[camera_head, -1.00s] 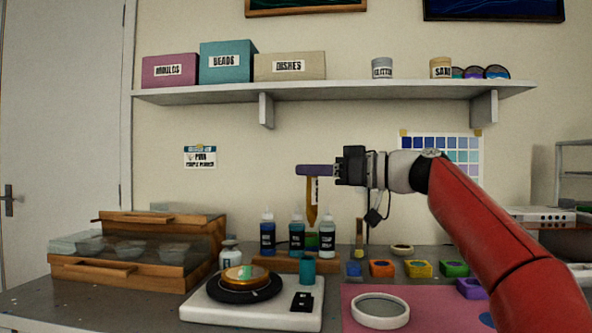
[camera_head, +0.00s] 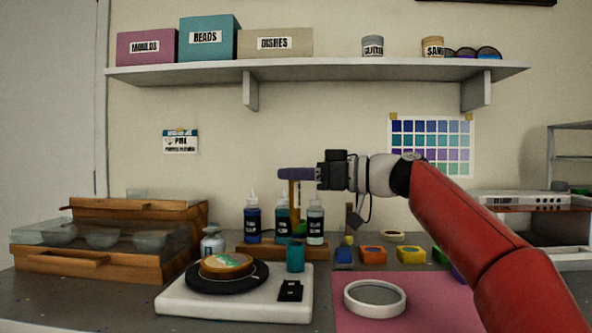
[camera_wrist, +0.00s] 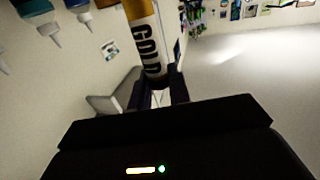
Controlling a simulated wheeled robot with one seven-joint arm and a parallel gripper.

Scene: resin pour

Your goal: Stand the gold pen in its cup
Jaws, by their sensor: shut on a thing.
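The gold pen (camera_head: 295,194) hangs roughly upright from my gripper (camera_head: 297,174), in front of the wall at the height of the dropper bottle tops. Its lower end is hard to tell against the bottles. In the wrist view the pen (camera_wrist: 147,42), with a white band lettered GOLD, sits between my gripper's fingertips (camera_wrist: 157,88), which are shut on it. A small teal cup (camera_head: 295,257) stands below the pen, by the back right of the white scale; I cannot tell whether it is the pen's cup. The pen is clear of it.
Several dropper bottles (camera_head: 252,222) stand in a wooden rack behind the cup. A white scale (camera_head: 185,302) bears a black disc and a gold-rimmed mould. A pink mat (camera_head: 420,315) with a white ring lies at right. A wooden case (camera_head: 60,262) stands at left.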

